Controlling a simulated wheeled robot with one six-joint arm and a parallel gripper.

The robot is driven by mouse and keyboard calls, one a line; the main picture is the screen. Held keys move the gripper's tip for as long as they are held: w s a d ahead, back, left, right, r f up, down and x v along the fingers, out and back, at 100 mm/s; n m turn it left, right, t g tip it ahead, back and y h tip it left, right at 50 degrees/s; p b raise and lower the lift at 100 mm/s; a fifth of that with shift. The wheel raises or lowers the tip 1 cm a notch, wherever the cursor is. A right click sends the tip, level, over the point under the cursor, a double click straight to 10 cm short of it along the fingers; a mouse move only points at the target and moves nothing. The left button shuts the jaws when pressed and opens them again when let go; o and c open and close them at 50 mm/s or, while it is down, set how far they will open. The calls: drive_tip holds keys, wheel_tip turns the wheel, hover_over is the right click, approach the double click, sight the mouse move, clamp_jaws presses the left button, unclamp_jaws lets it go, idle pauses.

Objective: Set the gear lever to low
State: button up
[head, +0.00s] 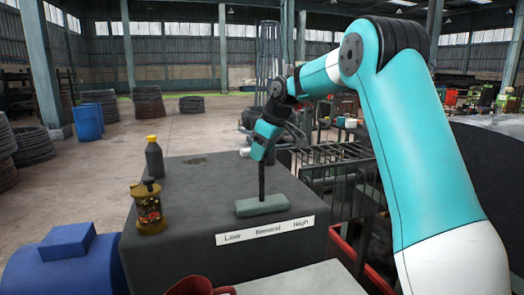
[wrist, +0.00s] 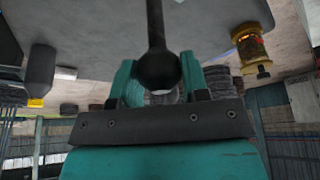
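The gear lever (head: 262,183) is a dark, thin stick. It stands about upright in a grey-green base block (head: 262,206) on a dark box, roughly above the middle word of the white label plate (head: 265,231), which reads Low, Neutral, High from left to right. My gripper (head: 259,150) is at the lever's top and hides it in the head view. In the wrist view the round black knob (wrist: 158,71) sits between the two teal fingers of my gripper (wrist: 160,78). The knob fills the gap, and the fingers appear shut on it.
A brass-coloured jar (head: 149,210) and a dark bottle with yellow cap (head: 154,160) stand on the box (head: 200,230), left of the lever. A blue block-like object (head: 65,255) is at lower left, a red item (head: 198,287) at the bottom. The box top beside the base is clear.

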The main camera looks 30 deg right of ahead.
clamp_jaws()
drive_tip(key=shift+w+a+f+h+b, duration=0.2)
drive_tip(key=shift+a+h+b, duration=0.2)
drive_tip(key=shift+a+b, duration=0.35)
drive_tip(key=w+a+f+b, duration=0.2)
drive_tip(key=a, duration=0.4)
drive_tip(key=shift+a+h, duration=0.3)
drive_tip(key=shift+a, duration=0.1)
drive_tip(key=shift+a+b, duration=0.1)
drive_tip(key=shift+b, duration=0.2)
